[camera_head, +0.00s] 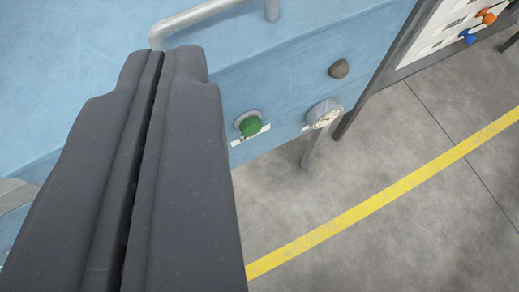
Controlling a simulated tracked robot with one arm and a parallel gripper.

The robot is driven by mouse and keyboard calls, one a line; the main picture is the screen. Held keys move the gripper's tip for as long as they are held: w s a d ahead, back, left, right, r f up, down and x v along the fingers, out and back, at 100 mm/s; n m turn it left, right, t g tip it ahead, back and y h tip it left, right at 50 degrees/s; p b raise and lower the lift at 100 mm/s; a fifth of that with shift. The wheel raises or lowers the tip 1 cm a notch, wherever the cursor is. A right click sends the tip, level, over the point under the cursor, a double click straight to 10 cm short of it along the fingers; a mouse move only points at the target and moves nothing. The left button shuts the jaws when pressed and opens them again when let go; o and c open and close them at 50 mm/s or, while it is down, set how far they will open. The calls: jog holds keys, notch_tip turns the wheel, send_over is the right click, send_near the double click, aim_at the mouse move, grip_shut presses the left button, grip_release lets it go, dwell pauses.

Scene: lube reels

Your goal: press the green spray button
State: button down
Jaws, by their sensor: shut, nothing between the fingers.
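The green button (250,126) sits on the front face of a light blue cabinet (290,75), with a pale collar behind it and a small white label below it. My gripper (165,55) fills the left of the view, its two dark fingers shut together with only a thin seam between them and nothing held. The fingertips show up and to the left of the button in the picture, apart from it. How far they are from the panel in depth I cannot tell.
A round gauge (324,113) and a grey-brown knob (339,69) are right of the button. A grey pipe handle (205,18) crosses above the fingertips. A rack with orange and blue parts (467,36) stands at upper right. Open concrete floor (400,150) bears a yellow line (385,194).

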jog(key=m+g+h+b, duration=0.1)
jog(key=b, duration=0.1)
send_near(251, 126)
notch_tip(251, 126, up, 6)
jog(key=s, duration=0.2)
jog(key=s+d+f+g+h, duration=0.1)
jog(key=s+d+f+h, duration=0.1)
jog(key=f, duration=0.9)
jog(key=shift+d+f+m+g+b, duration=0.3)
jog(key=shift+d+g, duration=0.1)
jog(key=shift+d, duration=0.45)
jog(key=shift+w, duration=0.1)
jog(key=w+a+p, duration=0.2)
jog(key=w+p, duration=0.3)
jog(key=w, duration=0.3)
jog(key=shift+w+a+p, duration=0.15)
jog(key=shift+a+p, duration=0.15)
jog(key=shift+p, duration=0.05)
jog(key=shift+w+a+r+p, duration=0.1)
jog(key=shift+w+r+p, duration=0.15)
jog(key=shift+p, duration=0.45)
